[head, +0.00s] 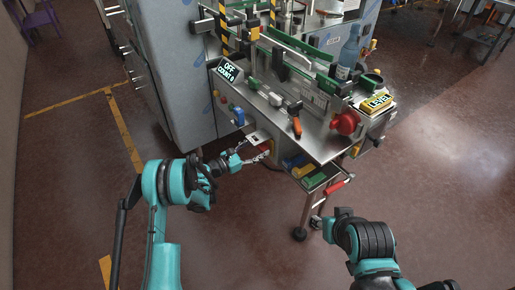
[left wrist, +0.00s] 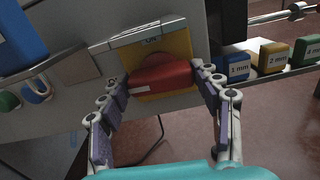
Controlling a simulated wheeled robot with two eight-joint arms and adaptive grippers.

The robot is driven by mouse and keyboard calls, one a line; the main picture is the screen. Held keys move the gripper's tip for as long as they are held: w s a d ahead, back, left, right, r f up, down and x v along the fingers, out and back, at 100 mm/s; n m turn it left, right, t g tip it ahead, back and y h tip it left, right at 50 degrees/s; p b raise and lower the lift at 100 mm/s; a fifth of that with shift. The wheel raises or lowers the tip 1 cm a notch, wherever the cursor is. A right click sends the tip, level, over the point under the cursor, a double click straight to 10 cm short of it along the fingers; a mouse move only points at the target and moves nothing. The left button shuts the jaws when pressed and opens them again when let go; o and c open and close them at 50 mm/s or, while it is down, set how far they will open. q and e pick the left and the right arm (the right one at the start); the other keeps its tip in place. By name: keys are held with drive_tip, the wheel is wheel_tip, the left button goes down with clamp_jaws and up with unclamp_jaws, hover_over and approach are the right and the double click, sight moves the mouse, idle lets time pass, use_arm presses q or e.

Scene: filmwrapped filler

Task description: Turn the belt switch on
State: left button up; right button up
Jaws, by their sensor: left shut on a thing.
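The belt switch is a red rotary handle (left wrist: 160,78) on a yellow plate (left wrist: 180,47) on the machine's front panel. In the head view my left gripper (head: 262,157) reaches the machine's lower front, and the switch is mostly hidden there. My right gripper (head: 318,222) is low near the machine's front leg, away from the switch; its jaws are too small to judge.
The machine's display (head: 229,71) reads OFF and COUNT 0. A tray below the bench holds blue, yellow and green blocks, including a blue 1 mm block (left wrist: 237,67). The floor in front is clear.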

use_arm(q)
drive_tip(key=shift+m, duration=3.1)
drive_tip(key=o, duration=1.1)
